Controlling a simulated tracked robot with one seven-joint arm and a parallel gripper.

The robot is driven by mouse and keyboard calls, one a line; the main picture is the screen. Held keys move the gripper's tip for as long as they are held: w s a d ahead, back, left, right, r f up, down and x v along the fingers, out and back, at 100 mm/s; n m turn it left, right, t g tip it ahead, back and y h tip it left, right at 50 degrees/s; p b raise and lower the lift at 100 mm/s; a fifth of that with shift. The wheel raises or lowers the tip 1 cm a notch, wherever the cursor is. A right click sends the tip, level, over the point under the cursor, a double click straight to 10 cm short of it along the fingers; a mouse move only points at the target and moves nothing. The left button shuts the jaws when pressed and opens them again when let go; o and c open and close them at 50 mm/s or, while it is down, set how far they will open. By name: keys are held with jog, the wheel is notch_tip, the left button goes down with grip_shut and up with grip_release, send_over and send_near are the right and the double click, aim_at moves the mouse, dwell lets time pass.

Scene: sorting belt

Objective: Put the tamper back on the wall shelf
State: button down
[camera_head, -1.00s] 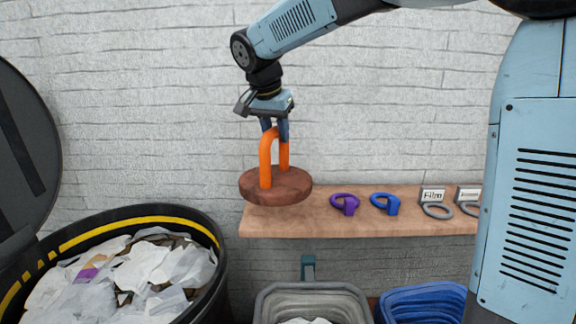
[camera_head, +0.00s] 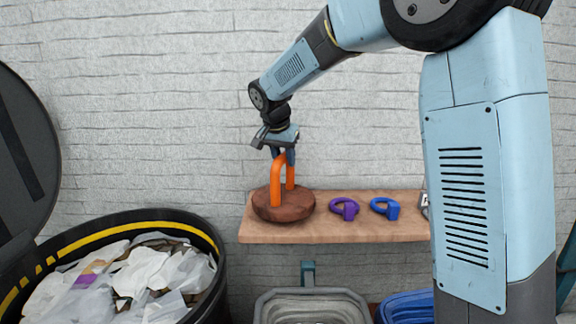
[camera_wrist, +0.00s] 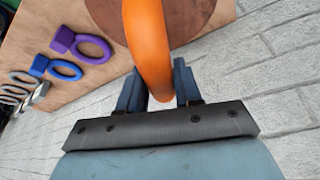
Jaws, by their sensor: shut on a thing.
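The tamper has a brown round wooden base (camera_head: 283,208) and an orange arched handle (camera_head: 279,181). My gripper (camera_head: 284,156) is shut on the top of the orange handle. The tamper is upright, its base at the left end of the wooden wall shelf (camera_head: 390,232). Whether the base touches the shelf top or hangs just above it I cannot tell. In the wrist view the handle (camera_wrist: 149,45) stands between the two dark fingers (camera_wrist: 160,90), with part of the base (camera_wrist: 190,15) beyond.
A purple ring tool (camera_head: 344,208) and a blue ring tool (camera_head: 385,207) lie on the shelf right of the tamper. Below stand a large black bin (camera_head: 213,240) with plastic waste, a grey bin (camera_head: 312,293) and a blue bin (camera_head: 405,306). My arm hides the shelf's right end.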

notch_tip(320, 180, down, 2)
jog(key=shift+f, duration=0.1)
jog(key=c, duration=0.8)
grip_release()
jog(key=shift+s, duration=0.1)
jog(key=v, duration=1.2)
jog(key=s+d+f+n+y, duration=0.1)
jog(key=s+d+n, duration=0.2)
jog(key=s+d, duration=1.7)
jog(key=s+d+f, duration=0.1)
jog(key=s+f, duration=0.1)
jog(key=s, duration=0.1)
jog(key=s+d+f+n+t, duration=0.1)
jog(key=s+f, duration=0.1)
jog(key=s, duration=0.2)
jog(key=s+d+f+n, duration=0.1)
jog(key=s+f, duration=0.1)
jog(key=s, duration=0.1)
jog(key=shift+s+d+y, duration=0.2)
jog(key=shift+d+y, duration=0.1)
jog(key=shift+y, duration=0.1)
